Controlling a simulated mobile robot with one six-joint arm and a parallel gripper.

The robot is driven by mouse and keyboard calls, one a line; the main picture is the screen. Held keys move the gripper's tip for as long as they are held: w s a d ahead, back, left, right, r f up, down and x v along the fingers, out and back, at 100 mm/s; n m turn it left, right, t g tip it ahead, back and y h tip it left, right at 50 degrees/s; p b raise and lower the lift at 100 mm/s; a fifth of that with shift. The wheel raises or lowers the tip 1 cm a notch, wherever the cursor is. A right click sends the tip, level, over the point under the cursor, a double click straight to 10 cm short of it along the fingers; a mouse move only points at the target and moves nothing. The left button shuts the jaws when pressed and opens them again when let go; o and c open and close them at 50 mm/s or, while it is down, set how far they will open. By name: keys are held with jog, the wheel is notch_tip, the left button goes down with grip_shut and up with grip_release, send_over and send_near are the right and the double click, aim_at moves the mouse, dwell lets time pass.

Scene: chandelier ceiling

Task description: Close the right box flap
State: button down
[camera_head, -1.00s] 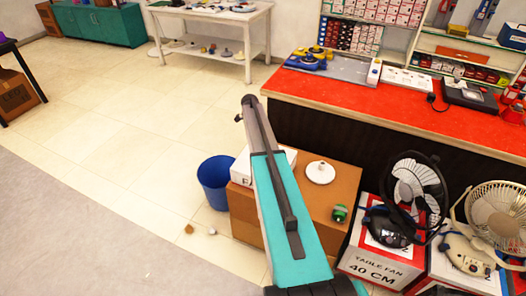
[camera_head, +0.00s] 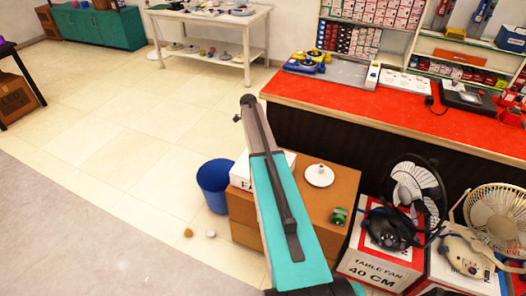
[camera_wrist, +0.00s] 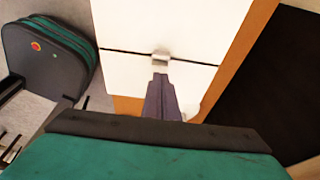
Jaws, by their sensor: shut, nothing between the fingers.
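A white box (camera_head: 240,176) lies on a brown cardboard box, largely hidden behind my arm in the head view. In the wrist view its white top (camera_wrist: 150,25) fills the upper middle, with a cross seam dividing it into two panels. The nearer panel (camera_wrist: 130,80) looks nearly flat; I cannot tell whether it is fully down. My gripper (camera_wrist: 161,58) is shut and empty, its tip over the seam at the panel edge. I cannot tell whether it touches. I cannot make out the gripper in the head view.
The brown cardboard box (camera_head: 338,190) also carries a white disc (camera_head: 319,176) and a small green item (camera_head: 339,216). A blue bin (camera_head: 213,186) stands left of it. A red counter (camera_head: 390,105) is behind; fan boxes (camera_head: 378,268) stand right. Floor at left is open.

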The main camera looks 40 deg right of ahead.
jog(key=w+a+r+b, duration=0.1)
jog(key=w+a+r, duration=0.2)
jog(key=w+r, duration=0.3)
jog(key=shift+r+b, duration=0.4)
jog(key=shift+r, duration=1.85)
jog(key=shift+w+a, duration=0.1)
